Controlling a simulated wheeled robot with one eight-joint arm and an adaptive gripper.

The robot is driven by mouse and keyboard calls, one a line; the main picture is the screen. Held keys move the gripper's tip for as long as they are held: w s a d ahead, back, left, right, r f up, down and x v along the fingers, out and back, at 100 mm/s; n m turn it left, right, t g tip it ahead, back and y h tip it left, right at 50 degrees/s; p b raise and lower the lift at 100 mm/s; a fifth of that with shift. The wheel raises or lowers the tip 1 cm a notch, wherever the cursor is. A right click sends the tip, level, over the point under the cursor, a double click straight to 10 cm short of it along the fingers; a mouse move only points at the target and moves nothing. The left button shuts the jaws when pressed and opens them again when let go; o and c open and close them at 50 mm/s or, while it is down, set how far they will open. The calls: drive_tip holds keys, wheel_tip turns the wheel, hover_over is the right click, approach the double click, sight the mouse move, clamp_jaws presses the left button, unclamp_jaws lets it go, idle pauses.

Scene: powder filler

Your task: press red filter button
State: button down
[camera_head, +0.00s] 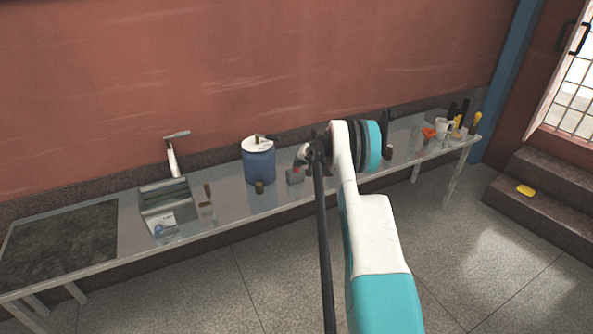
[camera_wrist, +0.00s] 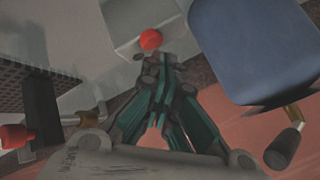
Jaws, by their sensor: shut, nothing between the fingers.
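The red button (camera_wrist: 151,40) is a round red knob on a pale grey box (camera_wrist: 128,18) at the top of the wrist view. My gripper (camera_wrist: 150,60) is shut and empty, its fingertips just below the button in that picture. I cannot tell whether they touch it. In the head view the small grey box (camera_head: 295,177) stands on the table right of the blue container, with a speck of red at its top. My gripper (camera_head: 308,152) is beside and above it there, partly hidden by my arm.
A blue container (camera_head: 258,165) with a white lid stands close by; it fills the upper right of the wrist view (camera_wrist: 252,45). Another red knob (camera_wrist: 14,136) shows at left. A grey sink unit (camera_head: 167,204) stands further left on the long table (camera_head: 230,203). A brick-red wall is behind.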

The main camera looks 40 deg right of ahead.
sight(298, 169)
drive_tip(key=shift+f, duration=0.15)
idle(0.5)
drive_tip(key=shift+f+b, duration=0.3)
drive_tip(key=shift+b, duration=0.15)
drive_tip(key=shift+r, duration=0.1)
idle(0.4)
drive_tip(key=shift+r, duration=0.35)
wheel_tip(298, 169, up, 6)
drive_tip(key=p, duration=0.2)
idle(0.6)
idle(1.2)
